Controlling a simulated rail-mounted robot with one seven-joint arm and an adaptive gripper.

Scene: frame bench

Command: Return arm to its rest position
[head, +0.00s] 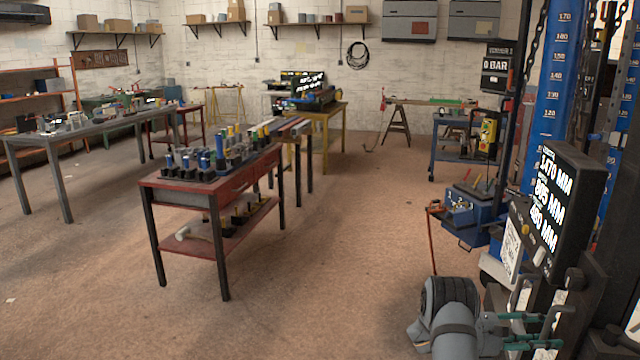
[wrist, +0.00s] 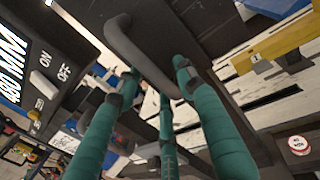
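My gripper (head: 553,328) is at the lower right of the head view, beside the black display unit (head: 572,215) with white millimetre figures. The tips point at a dark panel with a grey bar handle (wrist: 140,58). The handle passes close to the fingertips; I cannot tell whether any finger touches it. My grey wrist and forearm show at the bottom of the head view.
A blue measuring column (head: 553,100) and chains stand right of my arm. A blue cart (head: 465,212) is behind it. A red table (head: 185,186) with tools stands left of centre. The brown floor (head: 335,260) between is clear.

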